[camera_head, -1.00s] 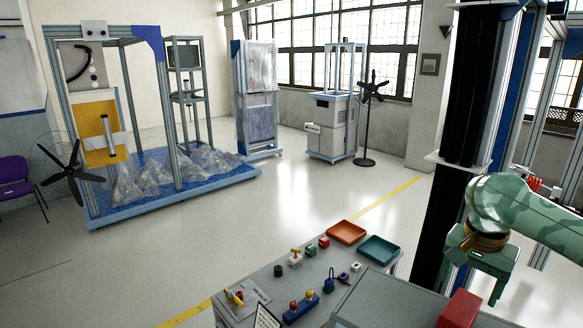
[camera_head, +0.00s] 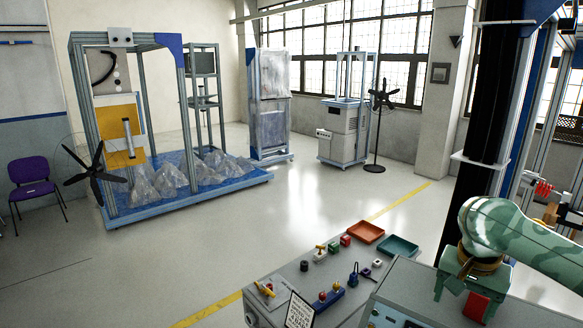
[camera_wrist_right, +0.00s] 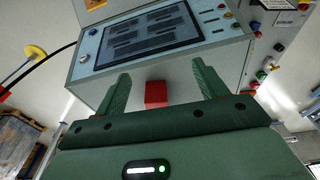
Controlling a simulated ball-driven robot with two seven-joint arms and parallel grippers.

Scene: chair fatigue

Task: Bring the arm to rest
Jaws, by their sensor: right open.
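My right gripper (camera_head: 470,285) is green and hangs at the end of my green arm at the right of the head view. Its two fingers are open and apart in the right wrist view (camera_wrist_right: 160,78). A red block (camera_head: 478,306) shows at the gripper in the head view. In the right wrist view the red block (camera_wrist_right: 155,93) appears between the fingers, with gaps on both sides. I cannot tell how far it is beyond them. My left gripper is not in view.
A grey console (camera_head: 385,316) with a screen (camera_wrist_right: 150,35) lies close to the right gripper. A bench (camera_head: 290,272) beside it carries small parts, an orange tray (camera_head: 366,232) and a teal tray (camera_head: 398,246). A dark column (camera_head: 490,120) stands behind the arm. Open floor lies left.

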